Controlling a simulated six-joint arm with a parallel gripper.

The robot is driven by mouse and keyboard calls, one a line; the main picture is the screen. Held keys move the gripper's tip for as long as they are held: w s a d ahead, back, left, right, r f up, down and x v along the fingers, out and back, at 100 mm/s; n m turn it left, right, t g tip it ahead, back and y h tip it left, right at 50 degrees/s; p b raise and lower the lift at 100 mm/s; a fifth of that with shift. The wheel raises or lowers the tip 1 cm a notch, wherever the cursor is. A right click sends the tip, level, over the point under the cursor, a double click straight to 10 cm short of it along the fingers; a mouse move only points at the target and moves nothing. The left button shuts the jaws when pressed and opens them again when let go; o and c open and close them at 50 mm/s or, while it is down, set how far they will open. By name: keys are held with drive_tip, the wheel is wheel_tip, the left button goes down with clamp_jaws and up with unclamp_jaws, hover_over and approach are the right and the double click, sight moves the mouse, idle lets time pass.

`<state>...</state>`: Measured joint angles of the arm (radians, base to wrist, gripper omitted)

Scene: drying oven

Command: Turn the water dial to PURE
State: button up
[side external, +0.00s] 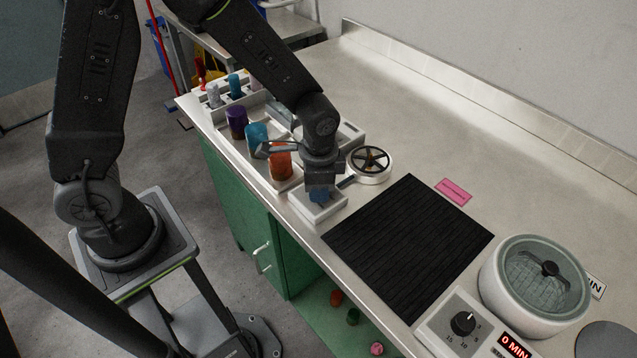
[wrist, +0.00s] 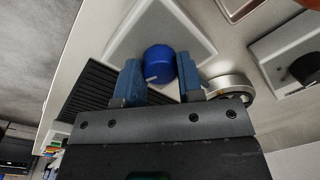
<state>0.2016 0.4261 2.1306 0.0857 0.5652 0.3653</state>
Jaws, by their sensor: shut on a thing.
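The water dial is a blue round knob (wrist: 160,62) on a white box (wrist: 122,48) in the wrist view. A short pale mark shows on the knob's near edge. My gripper (wrist: 160,82) has its two blue-grey fingers on either side of the knob and is shut on it. I cannot read any label on the box, so the dial's setting is not visible.
A round white fixture with a dark spoked wheel (side external: 369,160) stands right of my gripper. A black mat (side external: 410,245) lies in front of it, with a pink label (side external: 453,192). Colored jars (side external: 257,138) in trays stand left. A lidded pot (side external: 535,285) and timer box (side external: 465,325) are at right.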

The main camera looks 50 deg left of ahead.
drive_tip(key=shift+m, duration=0.8)
drive_tip(key=o, duration=0.9)
drive_tip(key=shift+r, duration=0.1)
drive_tip(key=r, duration=1.3)
drive_tip(key=shift+s+d+r, duration=0.2)
drive_tip(key=shift+s+r, duration=0.05)
drive_tip(key=shift+r, duration=0.1)
